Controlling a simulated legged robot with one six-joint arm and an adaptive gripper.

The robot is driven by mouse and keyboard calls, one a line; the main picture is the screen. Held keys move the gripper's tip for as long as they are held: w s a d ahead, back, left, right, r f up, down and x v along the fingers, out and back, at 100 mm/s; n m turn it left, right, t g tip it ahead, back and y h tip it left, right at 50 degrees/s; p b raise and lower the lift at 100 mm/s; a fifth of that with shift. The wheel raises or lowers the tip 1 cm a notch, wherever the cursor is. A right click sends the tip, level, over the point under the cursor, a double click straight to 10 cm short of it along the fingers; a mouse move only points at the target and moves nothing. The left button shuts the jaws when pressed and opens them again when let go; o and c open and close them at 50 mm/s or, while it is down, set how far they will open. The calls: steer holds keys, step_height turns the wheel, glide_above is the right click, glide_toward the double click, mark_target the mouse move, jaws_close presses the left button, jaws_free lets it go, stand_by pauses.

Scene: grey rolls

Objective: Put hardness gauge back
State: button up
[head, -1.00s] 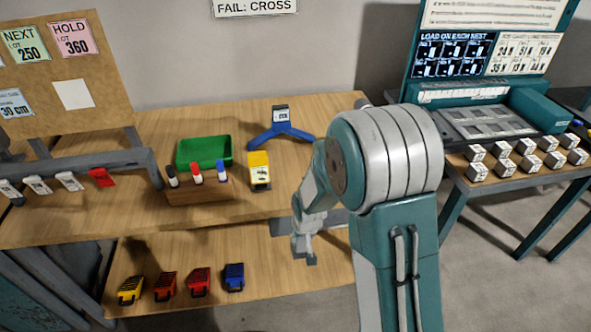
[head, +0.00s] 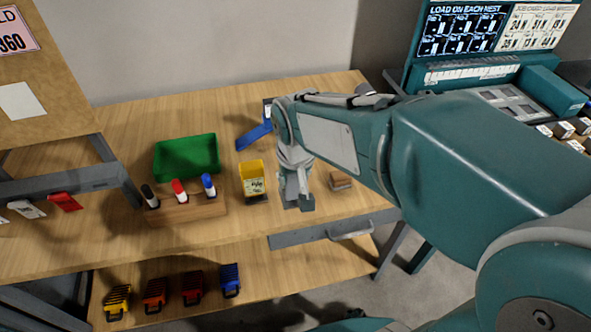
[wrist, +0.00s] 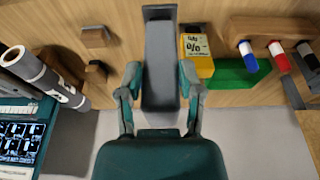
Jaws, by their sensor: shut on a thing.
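My gripper (wrist: 160,74) is shut on a long grey block, likely the hardness gauge (wrist: 160,42), which sticks out past the fingers in the wrist view. In the head view my gripper (head: 297,190) hangs at the front of the wooden bench, right of a yellow box (head: 252,180). That labelled yellow box also shows in the wrist view (wrist: 197,50), beside the grey block. A blue stand (head: 254,136) is behind, its right part hidden by my arm. The fingers' grip is not clear in the head view.
A green tray (head: 187,157) and a wooden marker block (head: 185,210) stand left of the yellow box. Small wooden blocks (head: 341,180) lie to the right. A grey roll (wrist: 42,76) shows in the wrist view. Coloured cases (head: 192,287) sit on the lower shelf.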

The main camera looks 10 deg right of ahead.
steer(key=w+d+f, duration=0.2)
steer(key=w+f, duration=0.3)
steer(key=f, duration=0.1)
steer(key=w+d+f, duration=0.3)
steer(key=w+f, duration=0.3)
steer(key=shift+w+d+f, duration=0.15)
steer(key=shift+w+d, duration=0.1)
steer(key=shift+f, duration=0.15)
steer(key=o, duration=1.1)
